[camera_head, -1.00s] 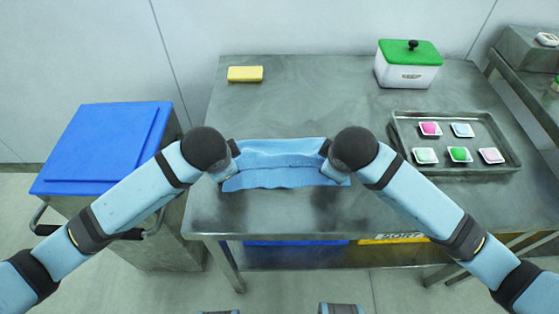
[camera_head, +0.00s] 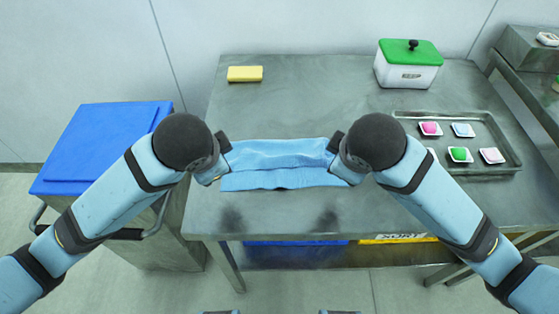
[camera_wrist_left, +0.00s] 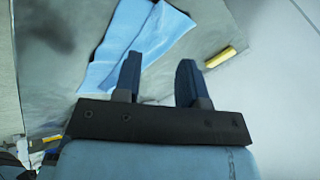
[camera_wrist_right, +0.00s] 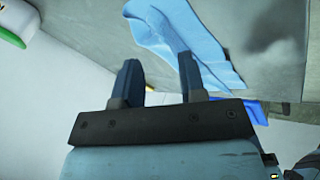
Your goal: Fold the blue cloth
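The blue cloth (camera_head: 280,178) lies on the metal table with its far part doubled over, its edge running across the middle and a single strip showing at the front. My left gripper (camera_head: 222,143) is above its left end, and my right gripper (camera_head: 335,143) is above its right end. The left wrist view shows the left fingers (camera_wrist_left: 158,78) apart with nothing between them, the cloth (camera_wrist_left: 135,45) beyond. The right wrist view shows the right fingers (camera_wrist_right: 160,78) also apart and empty, with the cloth (camera_wrist_right: 180,35) beyond. My wrists hide the cloth's ends in the head view.
A yellow sponge (camera_head: 245,74) lies at the back left of the table (camera_head: 310,95). A white box with a green lid (camera_head: 408,65) stands at the back right. A tray (camera_head: 490,128) with several coloured pods is on the right. A blue-lidded bin (camera_head: 95,145) stands left of the table.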

